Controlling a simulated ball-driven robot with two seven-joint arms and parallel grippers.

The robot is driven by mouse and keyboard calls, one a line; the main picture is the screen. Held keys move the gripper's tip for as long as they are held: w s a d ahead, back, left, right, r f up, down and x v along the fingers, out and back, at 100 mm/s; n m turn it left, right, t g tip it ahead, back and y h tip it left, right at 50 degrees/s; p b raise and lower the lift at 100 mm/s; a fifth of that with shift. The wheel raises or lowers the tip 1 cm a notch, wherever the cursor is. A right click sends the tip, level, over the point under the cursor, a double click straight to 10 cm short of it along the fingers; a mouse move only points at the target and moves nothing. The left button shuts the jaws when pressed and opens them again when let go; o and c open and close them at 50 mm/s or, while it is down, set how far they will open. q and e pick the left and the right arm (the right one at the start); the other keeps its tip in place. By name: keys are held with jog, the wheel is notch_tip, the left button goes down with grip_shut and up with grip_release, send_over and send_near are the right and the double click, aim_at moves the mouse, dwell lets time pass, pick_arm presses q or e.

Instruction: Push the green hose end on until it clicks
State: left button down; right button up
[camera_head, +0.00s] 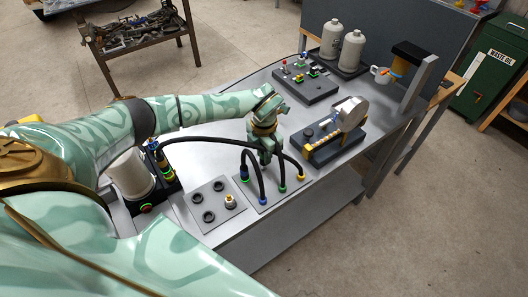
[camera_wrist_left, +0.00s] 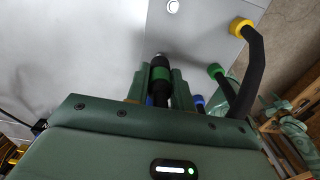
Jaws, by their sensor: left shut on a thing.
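My left gripper (camera_head: 266,158) points down over the bench, above the grey plate with the hose roots. In the left wrist view its fingers (camera_wrist_left: 160,90) are shut on the green hose end (camera_wrist_left: 160,78), a black cylinder with a green band and a dark tip facing away from my palm. In the head view the gripper hides most of this end. The hose's green fixed root (camera_head: 283,189) stands on the plate, also in the wrist view (camera_wrist_left: 215,70). I cannot tell which fitting the tip faces. My right gripper is in neither view.
Blue (camera_head: 263,201) and yellow (camera_head: 300,177) hose roots stand close by. A plate with dark rings (camera_head: 210,203) lies left of them. A black device (camera_head: 330,137) sits at right, and a block with coloured fittings (camera_head: 305,82) behind. The bench's front edge is near.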

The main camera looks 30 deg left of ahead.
pick_arm(q)
jog(key=shift+f, duration=0.15)
dwell(0.3)
jog(key=shift+f+b, duration=0.5)
jog(key=shift+f, duration=0.25)
jog(key=shift+f, duration=0.5)
dwell(0.5)
jog(key=c, duration=1.1)
grip_release()
jog(key=shift+r, duration=0.15)
notch_tip(320, 180, up, 16)
jog(key=shift+r+p, duration=0.1)
jog(key=shift+p, duration=0.4)
